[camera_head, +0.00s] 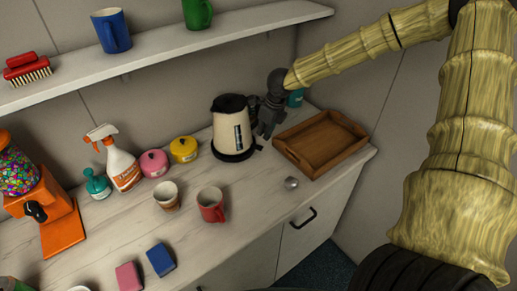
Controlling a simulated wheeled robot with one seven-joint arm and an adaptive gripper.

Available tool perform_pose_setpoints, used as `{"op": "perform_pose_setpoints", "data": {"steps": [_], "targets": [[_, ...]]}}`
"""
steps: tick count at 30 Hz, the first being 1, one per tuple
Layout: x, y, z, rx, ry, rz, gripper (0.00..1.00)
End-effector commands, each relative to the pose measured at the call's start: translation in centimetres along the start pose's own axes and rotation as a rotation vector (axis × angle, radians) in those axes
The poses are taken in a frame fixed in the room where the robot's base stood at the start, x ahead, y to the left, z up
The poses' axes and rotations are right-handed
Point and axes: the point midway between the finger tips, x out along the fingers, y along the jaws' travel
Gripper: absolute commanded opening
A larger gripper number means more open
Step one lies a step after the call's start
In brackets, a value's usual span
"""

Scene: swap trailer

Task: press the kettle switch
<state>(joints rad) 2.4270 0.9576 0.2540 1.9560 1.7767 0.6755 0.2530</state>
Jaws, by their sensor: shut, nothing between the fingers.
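A cream kettle (230,128) with a black lid and a black base stands upright toward the back right of the counter. Its handle side, at its right, is partly hidden by my gripper (266,132). I cannot make out the switch. My gripper is dark grey and points down just right of the kettle, close to its handle. Its fingers are together with nothing between them. I cannot tell whether it touches the kettle.
A wooden tray (320,143) lies right of the gripper, with a teal object (296,97) behind. A yellow pot (184,149) and a pink pot (153,163) stand left of the kettle. A red mug (211,204) stands in front. A shelf (160,58) runs above.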

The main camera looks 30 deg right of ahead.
Motion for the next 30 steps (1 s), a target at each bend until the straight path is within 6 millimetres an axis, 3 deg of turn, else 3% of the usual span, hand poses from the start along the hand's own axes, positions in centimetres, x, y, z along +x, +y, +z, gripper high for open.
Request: {"op": "perform_pose_setpoints", "data": {"steps": [18,30], "targets": [[5.6,0.0,-0.1,-0.001,0.000,0.001,0.00],[6.1,0.0,0.0,0.000,-0.001,0.001,0.00]]}}
